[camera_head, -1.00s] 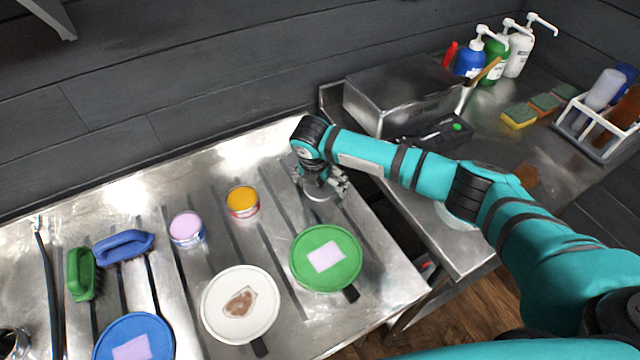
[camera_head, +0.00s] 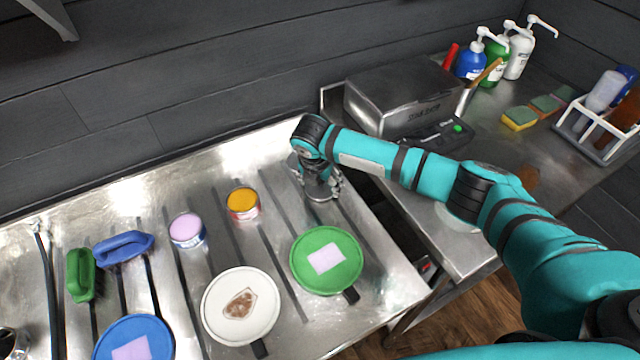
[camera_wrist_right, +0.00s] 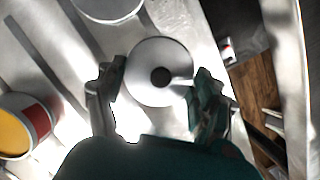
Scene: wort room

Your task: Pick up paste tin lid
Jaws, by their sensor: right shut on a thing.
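The paste tin lid (camera_wrist_right: 140,80) is a round silver metal disc with a dark round spot at its centre. In the right wrist view it lies between the two fingers of my right gripper (camera_wrist_right: 160,82), which is shut on it at its sides. In the head view, my right gripper (camera_head: 322,189) points down at the right part of the metal worktop and largely covers the lid. I cannot tell whether the lid is clear of the surface. My left gripper is not in view.
An open tin of orange paste (camera_head: 243,203) and one of pink paste (camera_head: 187,230) stand left of the gripper. Green (camera_head: 340,281), white (camera_head: 219,310) and blue (camera_head: 110,336) round items stand in front. Two brushes lie at left. A metal box (camera_head: 400,92) stands behind right.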

